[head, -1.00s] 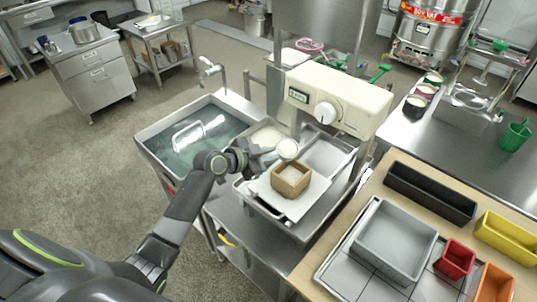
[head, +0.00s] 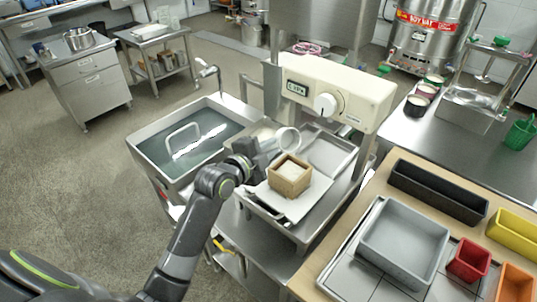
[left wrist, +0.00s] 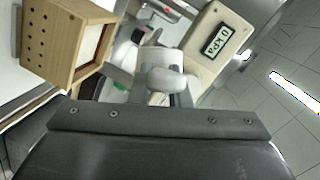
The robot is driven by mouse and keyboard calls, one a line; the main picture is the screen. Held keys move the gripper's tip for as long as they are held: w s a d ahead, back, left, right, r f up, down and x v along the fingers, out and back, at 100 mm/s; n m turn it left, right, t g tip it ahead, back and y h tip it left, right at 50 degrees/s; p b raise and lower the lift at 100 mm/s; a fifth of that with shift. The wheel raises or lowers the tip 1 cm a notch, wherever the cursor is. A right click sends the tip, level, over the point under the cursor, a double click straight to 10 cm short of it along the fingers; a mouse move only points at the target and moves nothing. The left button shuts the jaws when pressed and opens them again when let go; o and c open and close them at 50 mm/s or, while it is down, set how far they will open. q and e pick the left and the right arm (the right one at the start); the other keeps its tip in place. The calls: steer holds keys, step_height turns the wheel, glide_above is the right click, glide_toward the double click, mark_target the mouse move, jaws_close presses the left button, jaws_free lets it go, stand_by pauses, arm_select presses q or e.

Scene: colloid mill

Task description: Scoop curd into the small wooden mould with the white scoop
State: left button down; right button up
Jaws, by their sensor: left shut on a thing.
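The small wooden mould (head: 289,175) stands upright on a white sheet (head: 302,204) in a metal tray below the press head. White curd shows inside it. In the left wrist view the mould (left wrist: 62,45) is at upper left, with small holes in its side. In the left wrist view the scoop (left wrist: 163,80) is in the middle. Whether the bowl holds curd is unclear. My right gripper is out of view.
The cream press head (head: 335,92) with dial and display overhangs the tray. A water basin (head: 150,165) is at left. Part of a pan with white contents (head: 264,131) shows behind my gripper. A grey bin (head: 402,243) and coloured bins stand on the right table.

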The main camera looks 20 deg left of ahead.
arm_select(q)
steer(key=shift+s+d+f+m+t+b, duration=0.15)
steer(key=shift+m+t+b, duration=0.25)
steer(key=shift+b, duration=0.55)
steer(key=shift+r+m+b, duration=0.2)
steer(key=shift+m+b, duration=0.3)
steer(key=shift+b, duration=0.1)
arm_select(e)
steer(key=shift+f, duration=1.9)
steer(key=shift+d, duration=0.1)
